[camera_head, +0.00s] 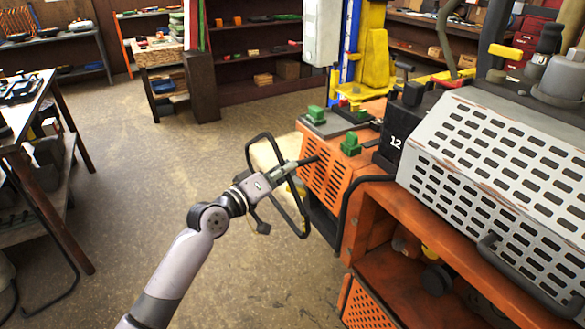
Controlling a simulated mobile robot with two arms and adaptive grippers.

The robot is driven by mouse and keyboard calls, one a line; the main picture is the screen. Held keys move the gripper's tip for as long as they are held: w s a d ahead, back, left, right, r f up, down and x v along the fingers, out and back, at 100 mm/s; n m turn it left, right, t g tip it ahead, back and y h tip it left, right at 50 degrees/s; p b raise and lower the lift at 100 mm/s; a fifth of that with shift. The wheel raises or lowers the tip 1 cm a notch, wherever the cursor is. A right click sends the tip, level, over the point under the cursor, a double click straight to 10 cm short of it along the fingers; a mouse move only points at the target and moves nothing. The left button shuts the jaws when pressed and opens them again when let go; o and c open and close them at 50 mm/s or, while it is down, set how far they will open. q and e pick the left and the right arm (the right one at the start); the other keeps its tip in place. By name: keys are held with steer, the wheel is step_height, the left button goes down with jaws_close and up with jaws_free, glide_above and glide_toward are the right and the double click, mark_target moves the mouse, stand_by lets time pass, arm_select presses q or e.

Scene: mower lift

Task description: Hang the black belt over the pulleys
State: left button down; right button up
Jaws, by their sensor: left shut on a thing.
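My left gripper (291,168) reaches up from the bottom left. It is shut on the black belt (299,222), a thin angular loop that extends above and below the fingers. The belt is held in front of the orange machine (325,178) on its left side. Its exact contact with the fingers is too small to make out. Two green pieces (350,145) (316,114) stand on top of the machine, right of the gripper; I cannot tell whether they are the pulleys. No pulley is clearly recognisable. My right gripper is not in view.
A slotted grey cover (495,160) and a black box marked 12 (408,125) sit on the machine at right. A workbench (22,115) stands at left, shelves (255,50) at the back. The floor (130,170) between is mostly clear.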

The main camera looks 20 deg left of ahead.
arm_select(q)
steer(key=s+a+b, duration=0.1)
steer(key=s+a, duration=0.3)
steer(key=s, duration=0.1)
stand_by(0.8)
steer(key=shift+s, duration=0.1)
stand_by(0.8)
